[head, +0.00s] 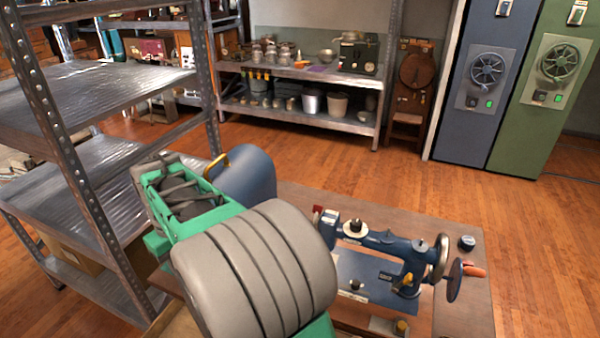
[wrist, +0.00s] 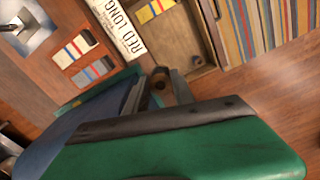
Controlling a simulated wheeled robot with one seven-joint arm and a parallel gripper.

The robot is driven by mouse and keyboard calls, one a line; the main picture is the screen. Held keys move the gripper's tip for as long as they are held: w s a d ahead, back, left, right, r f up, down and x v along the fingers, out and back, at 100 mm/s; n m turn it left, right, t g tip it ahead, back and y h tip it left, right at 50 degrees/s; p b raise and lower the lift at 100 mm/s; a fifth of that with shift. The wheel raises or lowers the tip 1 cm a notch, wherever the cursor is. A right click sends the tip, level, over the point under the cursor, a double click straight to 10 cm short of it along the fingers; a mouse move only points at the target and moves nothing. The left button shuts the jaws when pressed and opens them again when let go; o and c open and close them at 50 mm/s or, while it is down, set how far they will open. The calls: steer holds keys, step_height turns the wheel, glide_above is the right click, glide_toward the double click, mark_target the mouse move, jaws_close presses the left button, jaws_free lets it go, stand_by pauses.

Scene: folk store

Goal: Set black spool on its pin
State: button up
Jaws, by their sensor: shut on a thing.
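A blue sewing machine (head: 385,245) stands on the brown table at the right of the head view. A small dark knob or spool with a pale base (head: 355,227) is on its top; I cannot tell which. In the head view my arm hides the gripper.
The table (head: 470,300) has bare wood at its right edge. A metal shelf rack (head: 95,90) stands close at the left. The wrist view shows an open wooden compartment (wrist: 195,62), a white lettered label (wrist: 120,28) and striped cards (wrist: 75,50). Open floor lies behind the table.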

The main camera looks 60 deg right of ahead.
steer(key=s+d+r+p, duration=0.2)
steer(key=s+d+r, duration=0.1)
steer(key=d, duration=0.5)
steer(key=s+d+r+p, duration=0.3)
steer(key=d, duration=0.5)
steer(key=s+d+r+m+p, duration=0.1)
steer(key=s+d+r+p, duration=0.2)
steer(key=s+d, duration=0.5)
steer(key=s+d+r+m+p, duration=0.1)
steer(key=s+d+r+p, duration=0.15)
steer(key=s+d, duration=0.45)
steer(key=shift+s+d+f, duration=0.35)
steer(key=shift+s+d, duration=0.45)
steer(key=shift+s, duration=1.25)
steer(key=shift+s+d+f, duration=0.4)
steer(key=shift+s+d, duration=0.45)
steer(key=shift+s, duration=1.25)
steer(key=shift+s+d+f, duration=0.35)
steer(key=shift+s+d, duration=0.45)
steer(key=shift+s, duration=1.25)
steer(key=shift+s+f, duration=0.1)
steer(key=shift+s, duration=0.1)
steer(key=shift+f, duration=0.3)
steer(key=shift+f+b, duration=0.7)
steer(key=shift+f, duration=0.35)
